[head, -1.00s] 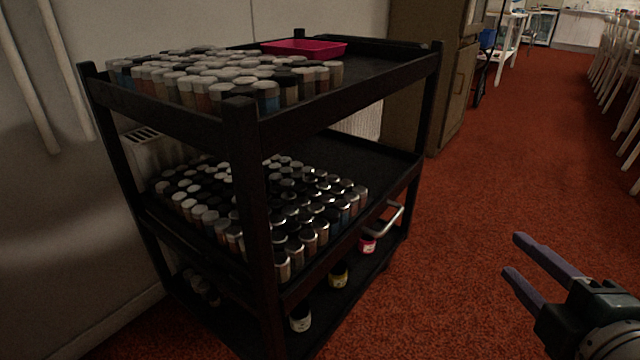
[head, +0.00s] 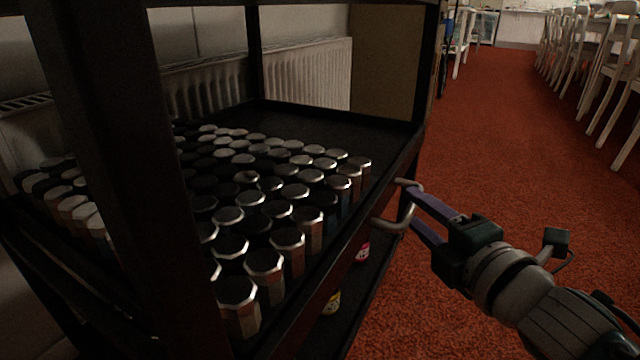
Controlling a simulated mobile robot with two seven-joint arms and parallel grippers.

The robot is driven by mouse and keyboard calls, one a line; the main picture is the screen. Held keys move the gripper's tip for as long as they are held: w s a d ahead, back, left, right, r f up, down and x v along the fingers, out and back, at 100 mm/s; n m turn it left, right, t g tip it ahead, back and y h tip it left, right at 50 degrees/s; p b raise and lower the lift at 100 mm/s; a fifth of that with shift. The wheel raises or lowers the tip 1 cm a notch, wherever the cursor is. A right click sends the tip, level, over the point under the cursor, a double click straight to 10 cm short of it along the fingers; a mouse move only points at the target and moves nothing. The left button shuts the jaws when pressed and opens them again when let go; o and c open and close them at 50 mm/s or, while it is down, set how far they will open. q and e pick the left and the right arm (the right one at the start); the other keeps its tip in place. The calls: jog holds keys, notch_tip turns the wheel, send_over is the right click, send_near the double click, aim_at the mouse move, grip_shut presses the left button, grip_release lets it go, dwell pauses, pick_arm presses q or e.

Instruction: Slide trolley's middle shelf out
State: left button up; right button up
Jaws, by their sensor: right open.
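The black trolley's middle shelf (head: 330,135) fills the centre of the head view, loaded with several rows of small jars. It sits within the trolley frame. A silver handle (head: 386,226) sticks out from the shelf's right side. My right gripper (head: 408,202) reaches in from the right with its two purple fingers at the handle. The fingers are open, and the handle's bar appears to lie at or between their tips; contact is not clear. My left gripper is not in view.
A thick black trolley post (head: 125,170) stands in the left foreground. The lower shelf holds a red-labelled jar (head: 362,252) and a yellow-labelled jar (head: 331,303). A radiator (head: 300,80) is behind. Red carpet (head: 490,130) is open to the right, with chairs (head: 600,85) beyond.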

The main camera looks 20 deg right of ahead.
jog(key=shift+w+d+f+b, duration=0.1)
jog(key=shift+w+b, duration=0.1)
jog(key=shift+w, duration=0.4)
jog(key=shift+w+f+b, duration=0.1)
jog(key=shift+w+b, duration=0.05)
jog(key=shift+w, duration=0.4)
grip_shut()
dwell(0.6)
